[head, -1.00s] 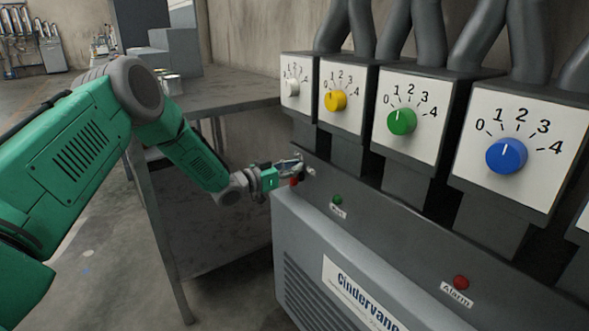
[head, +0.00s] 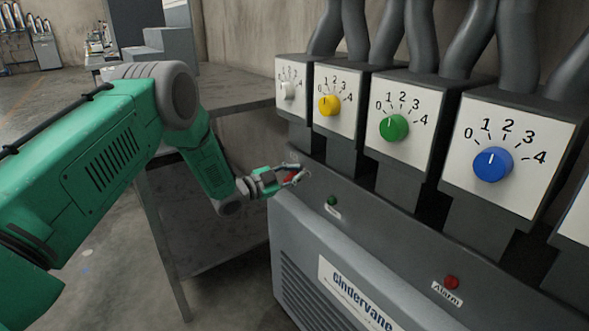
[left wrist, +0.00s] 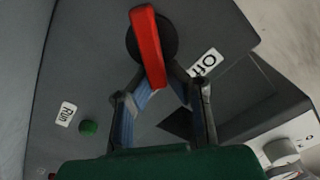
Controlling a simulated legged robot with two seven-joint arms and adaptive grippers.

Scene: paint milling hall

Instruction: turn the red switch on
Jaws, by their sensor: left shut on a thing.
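The red switch (left wrist: 147,45) is a long red handle on a round black base, mounted on the grey panel of the machine. In the left wrist view an "Off" label (left wrist: 205,62) sits beside it, and the handle does not point at that label. My left gripper (left wrist: 157,78) is shut on the near end of the handle, one finger on each side. In the head view my left gripper (head: 298,174) is at the panel's far left end, with a bit of the red switch (head: 290,178) showing between its fingers. My right gripper is not in view.
A green button (head: 332,200) and a red alarm button (head: 452,282) are on the same sloping panel. Boxes with white, yellow, green and blue (head: 493,164) dials stand behind it. A grey metal table (head: 235,88) is close behind my left arm.

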